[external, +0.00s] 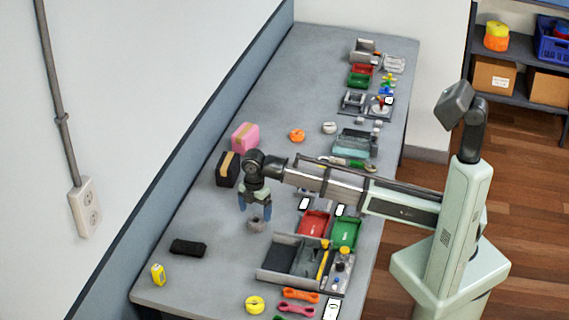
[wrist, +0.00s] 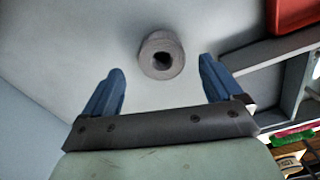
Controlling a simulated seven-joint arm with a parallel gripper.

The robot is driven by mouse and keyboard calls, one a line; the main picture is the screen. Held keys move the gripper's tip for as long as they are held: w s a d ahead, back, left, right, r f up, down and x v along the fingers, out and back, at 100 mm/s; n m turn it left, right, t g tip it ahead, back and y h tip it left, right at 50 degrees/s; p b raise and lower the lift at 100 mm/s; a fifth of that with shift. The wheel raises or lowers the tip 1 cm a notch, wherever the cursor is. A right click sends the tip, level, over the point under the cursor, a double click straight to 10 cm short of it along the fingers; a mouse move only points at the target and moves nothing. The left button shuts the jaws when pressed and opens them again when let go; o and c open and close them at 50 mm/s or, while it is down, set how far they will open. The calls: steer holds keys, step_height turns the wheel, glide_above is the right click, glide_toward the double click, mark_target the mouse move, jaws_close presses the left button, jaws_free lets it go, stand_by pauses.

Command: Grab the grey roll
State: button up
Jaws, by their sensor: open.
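The grey roll (external: 256,224) lies on the grey table, left of the dark grey tray. In the wrist view the grey roll (wrist: 162,56) shows its round face with a dark central hole, beyond the fingertips and between their lines. My gripper (external: 255,212) points down just above the roll in the external view. Its two blue fingers are spread apart and empty, as the wrist view shows too (wrist: 162,80). I see a gap between the fingers and the roll in the wrist view; no contact shows.
A dark grey tray (external: 279,259) stands right of the roll, with a red bin (external: 313,224) and a green bin (external: 346,232) behind it. A black pouch (external: 188,247) lies to the left. Black (external: 228,170) and pink (external: 245,137) boxes stand by the wall. Bare table surrounds the roll's left side.

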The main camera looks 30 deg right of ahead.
mark_target(256, 220)
steer(key=shift+s+f, duration=0.15)
steer(key=shift+f, duration=2.3)
steer(key=c, duration=1.1)
steer(key=shift+c, duration=0.2)
steer(key=shift+r, duration=0.1)
